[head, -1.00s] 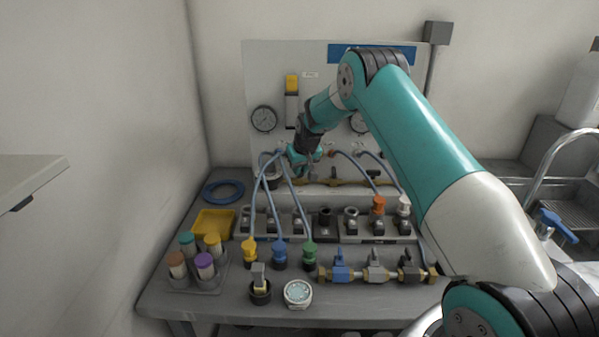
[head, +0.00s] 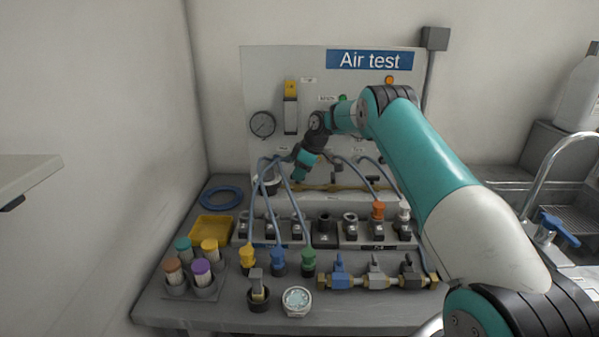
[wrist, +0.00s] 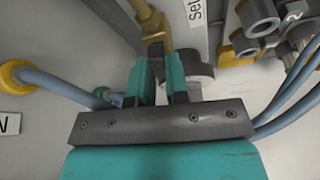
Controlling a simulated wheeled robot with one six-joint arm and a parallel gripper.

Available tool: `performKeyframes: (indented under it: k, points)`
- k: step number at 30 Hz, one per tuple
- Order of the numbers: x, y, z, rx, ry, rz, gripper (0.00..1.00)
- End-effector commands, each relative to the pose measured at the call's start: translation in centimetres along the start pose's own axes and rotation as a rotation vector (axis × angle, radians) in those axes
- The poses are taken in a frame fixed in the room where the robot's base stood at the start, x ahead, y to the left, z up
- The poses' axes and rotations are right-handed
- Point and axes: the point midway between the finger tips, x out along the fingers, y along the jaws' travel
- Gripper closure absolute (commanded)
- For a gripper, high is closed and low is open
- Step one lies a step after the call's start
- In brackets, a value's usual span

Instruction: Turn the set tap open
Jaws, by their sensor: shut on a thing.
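The set tap shows in the wrist view as a dark handle (wrist: 157,50) at the end of a brass fitting (wrist: 151,20). A label reading "Set" (wrist: 195,12) is just right of it. My gripper (wrist: 163,68) has its two teal fingers closed about the dark handle, which is partly hidden between them. A grey round part (wrist: 197,76) lies behind the right finger. In the head view my gripper (head: 299,174) is low at the test panel (head: 300,95), left of its middle. The tap is hidden there, and its angle cannot be told.
Blue hoses (head: 263,207) hang close by my gripper. A brass pipe (head: 350,187) runs along the panel's foot. A row of grey sockets (head: 323,232), coloured connectors (head: 279,262) and a valve manifold (head: 375,275) fill the bench in front. A gauge (head: 262,125) is at left.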

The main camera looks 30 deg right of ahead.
Motion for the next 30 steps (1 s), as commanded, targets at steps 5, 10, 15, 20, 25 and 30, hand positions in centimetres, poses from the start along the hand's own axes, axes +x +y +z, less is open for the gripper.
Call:
performKeyframes:
  k: [5, 10, 15, 20, 25, 30]
  points:
    - [-0.22, 0.18, 0.1, -0.092, -0.002, -0.039, 1.0]
    - [-0.15, 0.21, 0.11, -0.151, -0.002, -0.063, 1.0]
    - [-0.07, 0.2, 0.13, -0.181, -0.002, -0.077, 1.0]
    - [-0.05, 0.2, 0.11, -0.191, -0.001, -0.08, 1.0]
    - [-0.04, 0.19, 0.11, -0.192, -0.001, -0.08, 1.0]
    - [-0.04, 0.19, 0.11, -0.191, -0.001, -0.08, 0.76]
